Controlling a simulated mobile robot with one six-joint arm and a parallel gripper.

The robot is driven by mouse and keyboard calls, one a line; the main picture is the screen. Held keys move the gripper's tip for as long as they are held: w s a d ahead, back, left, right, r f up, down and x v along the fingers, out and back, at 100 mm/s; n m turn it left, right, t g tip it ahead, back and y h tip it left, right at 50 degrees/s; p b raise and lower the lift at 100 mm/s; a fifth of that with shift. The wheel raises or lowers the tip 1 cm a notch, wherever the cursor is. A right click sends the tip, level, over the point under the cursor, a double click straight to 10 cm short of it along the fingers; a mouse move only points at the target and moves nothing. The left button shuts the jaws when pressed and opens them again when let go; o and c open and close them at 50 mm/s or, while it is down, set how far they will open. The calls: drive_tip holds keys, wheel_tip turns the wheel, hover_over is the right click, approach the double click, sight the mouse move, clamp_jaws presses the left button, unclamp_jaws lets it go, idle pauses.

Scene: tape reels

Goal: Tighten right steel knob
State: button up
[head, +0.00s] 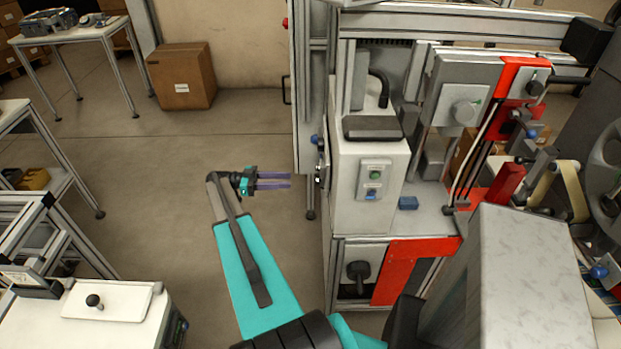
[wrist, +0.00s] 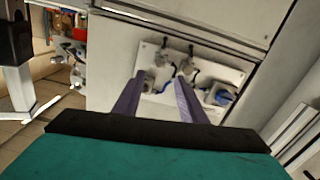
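My gripper (head: 289,181) is open, with two purple fingers apart and nothing visible between them. In the head view it points right, toward the left side of the machine (head: 362,205), with a small gap. In the wrist view the gripper (wrist: 158,84) faces a white plate (wrist: 225,73) carrying small steel fittings with dark levers. One steel fitting (wrist: 187,66) is just beyond the right fingertip, and another (wrist: 163,57) is left of it. A blue part (wrist: 223,96) is right of the fingers. I cannot tell which fitting is the right steel knob.
A white-topped table (head: 110,300) is at the lower left, and a cardboard box (head: 181,77) stands on the floor behind. Open floor (head: 190,140) lies left of my gripper. A blue knob (head: 315,139) sticks out of the machine's left edge.

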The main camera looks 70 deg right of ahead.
sight(318, 181)
drive_tip(key=p+x, duration=0.3)
drive_tip(key=x, duration=0.7)
drive_tip(key=shift+c, duration=0.4)
clamp_jaws()
drive_tip(key=shift+d, duration=0.1)
